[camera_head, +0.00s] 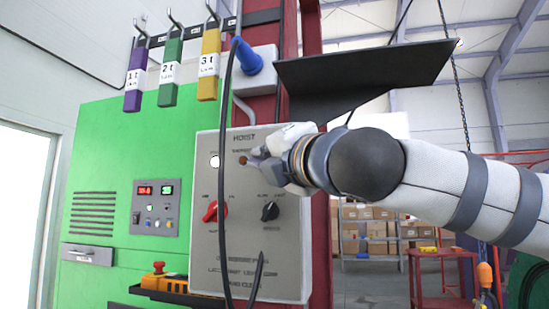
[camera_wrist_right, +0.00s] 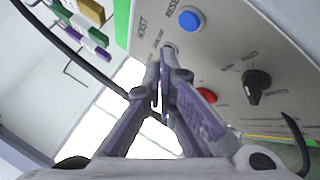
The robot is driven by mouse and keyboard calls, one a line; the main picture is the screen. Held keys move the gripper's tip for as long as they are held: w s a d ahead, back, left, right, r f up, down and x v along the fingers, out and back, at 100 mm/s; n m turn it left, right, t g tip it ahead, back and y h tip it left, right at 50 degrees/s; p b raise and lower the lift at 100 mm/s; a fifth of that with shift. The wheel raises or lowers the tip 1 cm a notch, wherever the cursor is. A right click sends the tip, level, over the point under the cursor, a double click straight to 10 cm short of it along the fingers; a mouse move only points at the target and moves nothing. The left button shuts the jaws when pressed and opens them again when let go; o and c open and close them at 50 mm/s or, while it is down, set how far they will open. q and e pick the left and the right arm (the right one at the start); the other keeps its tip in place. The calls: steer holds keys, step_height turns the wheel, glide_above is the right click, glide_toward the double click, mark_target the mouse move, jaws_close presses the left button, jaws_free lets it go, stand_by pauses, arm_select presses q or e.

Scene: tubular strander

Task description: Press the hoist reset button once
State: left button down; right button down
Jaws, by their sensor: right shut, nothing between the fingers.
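In the right wrist view, a round blue button (camera_wrist_right: 190,18) sits under a label that seems to read "RESET". It is hidden behind my gripper in the head view. A pale round lamp or button (camera_head: 214,161) is to its left; it also shows in the wrist view (camera_wrist_right: 170,49), just beyond my fingertips. My right gripper (camera_head: 247,160) is shut and empty in front of the panel's upper part. I cannot tell whether the tips touch the panel. My left gripper is out of view.
A red knob (camera_head: 211,211) and a black knob (camera_head: 270,211) sit lower on the panel. A dark cable (camera_head: 223,180) hangs in front of it from a blue plug (camera_head: 246,56). A black plate (camera_head: 360,75) juts out above my right arm.

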steer(key=s, duration=0.2)
steer(key=shift+s+a, duration=0.3)
steer(key=shift+a, duration=0.1)
stand_by(0.4)
